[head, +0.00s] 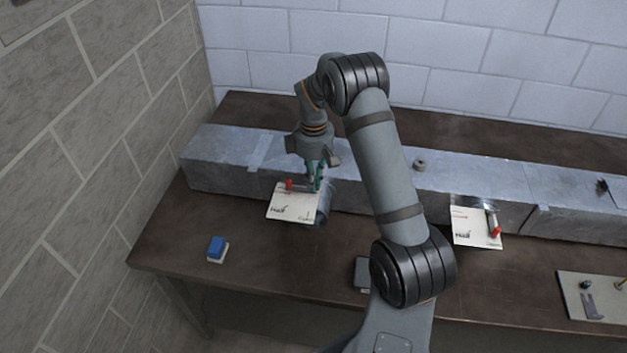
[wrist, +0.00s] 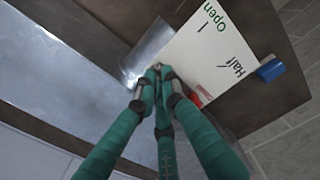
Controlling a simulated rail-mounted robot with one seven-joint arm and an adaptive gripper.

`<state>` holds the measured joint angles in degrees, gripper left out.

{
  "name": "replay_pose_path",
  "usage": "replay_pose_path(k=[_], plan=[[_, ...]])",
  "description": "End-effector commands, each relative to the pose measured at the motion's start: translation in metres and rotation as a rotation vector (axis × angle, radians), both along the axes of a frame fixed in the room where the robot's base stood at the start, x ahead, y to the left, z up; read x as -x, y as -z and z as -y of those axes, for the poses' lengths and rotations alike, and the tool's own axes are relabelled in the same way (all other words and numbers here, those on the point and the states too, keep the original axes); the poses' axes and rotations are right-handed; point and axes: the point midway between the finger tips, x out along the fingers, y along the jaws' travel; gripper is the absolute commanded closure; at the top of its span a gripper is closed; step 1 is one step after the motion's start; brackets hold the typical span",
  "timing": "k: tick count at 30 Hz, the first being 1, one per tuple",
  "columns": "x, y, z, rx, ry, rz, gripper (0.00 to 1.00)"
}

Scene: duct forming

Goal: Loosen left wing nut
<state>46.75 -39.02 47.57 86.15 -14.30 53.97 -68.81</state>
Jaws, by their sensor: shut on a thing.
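The left damper plate is a white card (head: 292,207) on the front of the grey duct (head: 225,165). In the wrist view the card (wrist: 205,50) reads "Open" and "Half". A red-tipped lever (head: 289,184) sits at its upper edge. My gripper (head: 314,186) is at the card's upper right, by the lever. In the wrist view its green fingers (wrist: 156,77) come together at the card's edge. They are shut on what seems to be the left wing nut, which they almost wholly hide. Only a small pale bit shows at the fingertips. The red grip is partly hidden behind a finger.
A second white card (head: 468,228) with a red-tipped lever (head: 495,231) is on the duct to the right. A blue block (head: 216,246) lies on the brown bench at the left. A tray (head: 580,307) with tools is at the right. A small round part (head: 420,165) stands on the duct.

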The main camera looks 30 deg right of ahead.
Motion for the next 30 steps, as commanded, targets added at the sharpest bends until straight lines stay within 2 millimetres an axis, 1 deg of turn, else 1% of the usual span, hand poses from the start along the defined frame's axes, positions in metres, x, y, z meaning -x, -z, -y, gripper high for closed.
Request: replay_pose_path(k=[5,11,18,19,28,30], plan=[[-0.0001,-0.0001,-0.0003,0.000,-0.007,0.000,1.00],[-0.0005,0.0001,-0.0005,0.000,-0.106,0.000,1.00],[-0.0004,-0.0001,-0.0006,0.000,-0.111,0.000,1.00],[-0.0003,-0.0001,-0.0005,0.000,-0.111,0.000,0.91],[-0.0003,-0.0001,-0.0004,0.000,-0.110,0.000,0.74],[-0.0003,0.0000,-0.0004,0.000,-0.110,0.000,0.73]])
